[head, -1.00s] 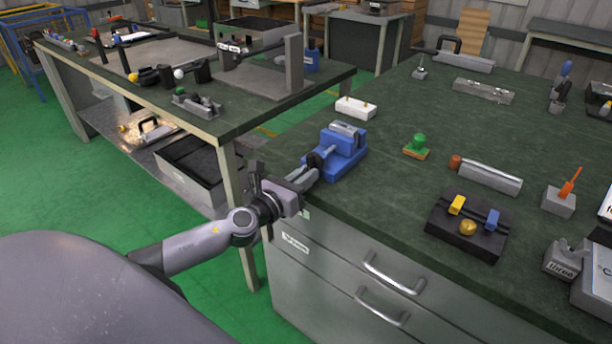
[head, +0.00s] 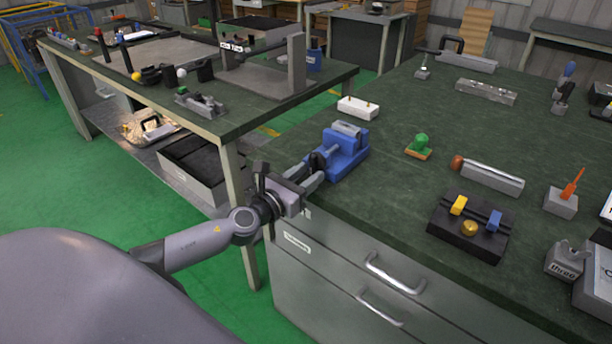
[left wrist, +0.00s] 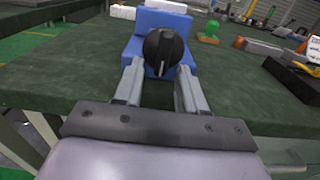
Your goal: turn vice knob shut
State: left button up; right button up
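The blue vice (head: 342,158) stands at the left edge of the green-topped bench, with its black knob (head: 317,163) facing my left arm. My left gripper (head: 311,176) comes in from the left with its fingers at the knob. In the left wrist view the round black knob (left wrist: 164,50) sits at the fingertips, in front of the blue vice body (left wrist: 158,22). The two fingers (left wrist: 160,80) are spread apart, with a gap between them. Whether they touch the knob's sides I cannot tell. My right gripper is not in view.
A white block (head: 358,107) stands behind the vice and a green-knobbed piece (head: 419,145) to its right. A black fixture (head: 468,228) lies further right. Drawer handles (head: 394,274) stick out from the bench front.

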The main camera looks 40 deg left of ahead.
pick_arm(q)
jog(key=shift+s, duration=0.15)
jog(key=s, duration=0.7)
jog(key=shift+a+b, duration=0.3)
jog(key=shift+b, duration=0.05)
jog(key=shift+w, duration=0.1)
jog(key=s+d+f+n+g+p, duration=0.1)
jog(key=s+d+f+n, duration=0.4)
jog(key=n, duration=0.6)
jog(key=s+d+f+n+g+p, duration=0.1)
jog(key=s+d+f+n+g, duration=0.3)
jog(key=s+n, duration=0.3)
jog(key=s+d+f+n+g+h+p, duration=0.1)
jog(key=s+d+f+n, duration=0.5)
jog(key=n, duration=1)
jog(key=shift+s+f+n+g+p, duration=0.25)
jog(key=shift+s+n+g+p, duration=0.2)
jog(key=shift+g, duration=0.25)
